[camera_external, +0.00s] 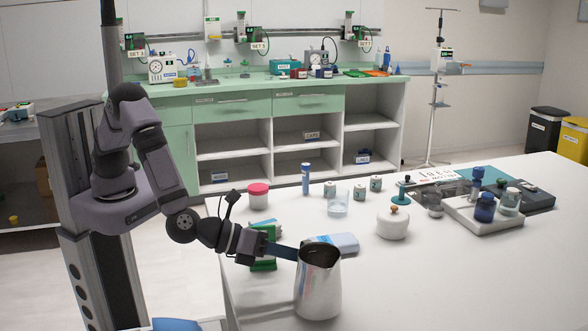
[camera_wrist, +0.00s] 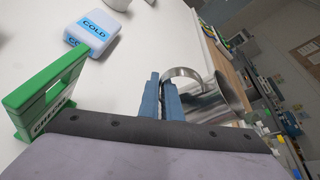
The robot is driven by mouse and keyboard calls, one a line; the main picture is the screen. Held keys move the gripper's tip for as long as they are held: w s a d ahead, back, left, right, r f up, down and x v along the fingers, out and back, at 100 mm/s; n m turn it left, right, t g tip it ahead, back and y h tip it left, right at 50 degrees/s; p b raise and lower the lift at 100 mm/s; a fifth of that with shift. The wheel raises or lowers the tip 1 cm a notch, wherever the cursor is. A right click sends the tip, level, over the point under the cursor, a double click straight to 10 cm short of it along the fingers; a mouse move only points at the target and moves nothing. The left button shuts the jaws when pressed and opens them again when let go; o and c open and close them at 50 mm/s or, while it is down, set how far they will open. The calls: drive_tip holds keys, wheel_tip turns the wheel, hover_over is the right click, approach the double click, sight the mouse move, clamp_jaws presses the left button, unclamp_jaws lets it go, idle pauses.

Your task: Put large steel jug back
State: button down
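The large steel jug (camera_external: 318,288) is upright at the front of the white table, with its open mouth up. It also shows in the wrist view (camera_wrist: 218,103), right of my fingers. My gripper (camera_external: 296,253) reaches it from the left, at handle height near the rim. In the wrist view my blue fingers (camera_wrist: 162,98) are close together on the jug's looped handle (camera_wrist: 182,72), with the handle between them. I cannot tell whether the jug's base touches the table.
A green holder (camera_external: 263,250) stands left of the jug, beside my wrist. A COLD pack (camera_external: 343,243) lies behind the jug. A white lidded pot (camera_external: 393,222), a glass beaker (camera_external: 337,204) and a red-lidded tub (camera_external: 258,196) stand farther back. The table's right front (camera_external: 480,285) is clear.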

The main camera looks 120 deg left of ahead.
drive_tip(key=shift+f, duration=0.75)
drive_tip(key=shift+f, duration=0.15)
drive_tip(key=c, duration=2)
unclamp_jaws()
drive_tip(key=shift+s+d+r, duration=0.2)
drive_tip(key=shift+s+d, duration=0.05)
drive_tip(key=b+v, duration=0.1)
drive_tip(key=v, duration=1)
drive_tip(key=shift+s+r+b, duration=0.1)
drive_tip(key=shift+s+b, duration=0.05)
drive_tip(key=shift+b, duration=0.2)
